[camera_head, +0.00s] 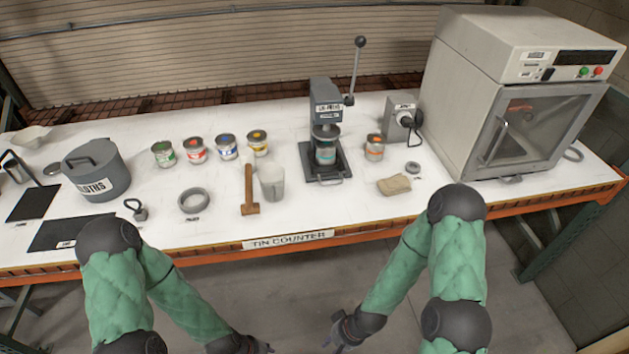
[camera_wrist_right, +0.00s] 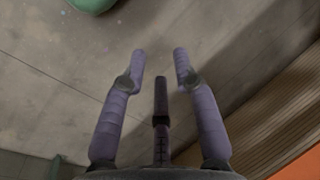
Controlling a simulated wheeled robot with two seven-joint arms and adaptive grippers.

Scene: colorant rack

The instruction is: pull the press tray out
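The lid press (camera_head: 326,98) stands upright at the middle back of the white counter, with its ball-ended lever raised on its right. The dark press tray (camera_head: 311,164) is at its base, with a thin handle (camera_head: 328,181) at its front. A tin (camera_head: 325,152) stands on the tray under the press head. My right gripper (camera_head: 338,338) is low in front of the counter, well short of the tray. The right wrist view shows this gripper (camera_wrist_right: 159,52) open and empty over the floor. My left gripper (camera_head: 264,348) is at the bottom edge, mostly cut off.
A large grey oven-like cabinet (camera_head: 470,75) fills the right end. The orange counter edge (camera_head: 380,222) lies between my grippers and the press.

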